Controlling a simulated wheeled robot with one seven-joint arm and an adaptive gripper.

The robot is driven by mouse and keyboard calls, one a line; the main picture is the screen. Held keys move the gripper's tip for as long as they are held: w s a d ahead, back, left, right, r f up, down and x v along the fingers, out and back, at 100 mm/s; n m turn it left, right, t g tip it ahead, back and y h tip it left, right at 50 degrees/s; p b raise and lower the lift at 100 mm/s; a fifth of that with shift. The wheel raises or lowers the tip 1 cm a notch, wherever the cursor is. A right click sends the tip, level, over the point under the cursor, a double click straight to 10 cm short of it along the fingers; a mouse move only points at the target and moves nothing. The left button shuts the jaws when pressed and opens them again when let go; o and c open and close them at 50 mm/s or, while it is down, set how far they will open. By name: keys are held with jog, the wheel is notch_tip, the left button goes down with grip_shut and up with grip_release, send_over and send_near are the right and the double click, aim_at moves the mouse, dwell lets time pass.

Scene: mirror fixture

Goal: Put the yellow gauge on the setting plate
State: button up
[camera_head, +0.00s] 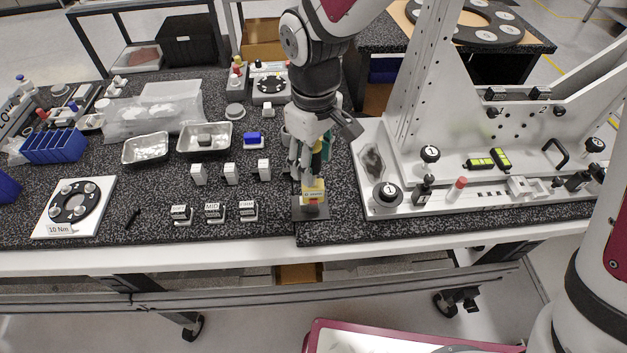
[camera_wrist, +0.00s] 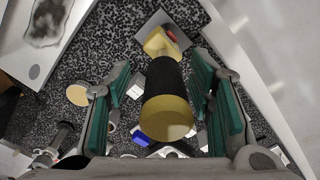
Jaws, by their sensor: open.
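The yellow gauge (camera_head: 313,190) has a yellow block-like foot, a dark middle and a yellow round top. It appears to stand upright on a small grey square plate (camera_head: 322,212), which looks like the setting plate, near the table's front edge. In the wrist view the gauge (camera_wrist: 165,115) rises between my fingers, its foot over the plate (camera_wrist: 188,22). My gripper (camera_head: 305,165) is open around the gauge's upper part. In the wrist view, the green-padded fingers of my gripper (camera_wrist: 160,80) are apart on either side, with a gap to the gauge at left.
A white fixture (camera_head: 400,200) with knobs and an upright panel stands close on the right. Three labelled blocks (camera_head: 214,212) and three white blocks (camera_head: 231,173) stand to the left. Metal trays (camera_head: 146,148) and a blue bin (camera_head: 52,146) lie farther left.

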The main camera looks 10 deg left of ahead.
notch_tip(320, 180, up, 12)
dwell(0.6)
jog(key=shift+d, duration=0.1)
jog(key=s+d+r+m+t, duration=0.2)
jog(key=s+d+m, duration=0.2)
jog(key=d, duration=0.4)
jog(key=s+d+r+m+t, duration=0.1)
jog(key=s+d+r+m, duration=0.2)
jog(key=d, duration=0.6)
jog(key=s+d+r+m+t, duration=0.2)
jog(key=s+d+m, duration=0.3)
jog(key=d, duration=0.4)
jog(key=shift+s+r+t, duration=0.3)
jog(key=shift+s, duration=0.05)
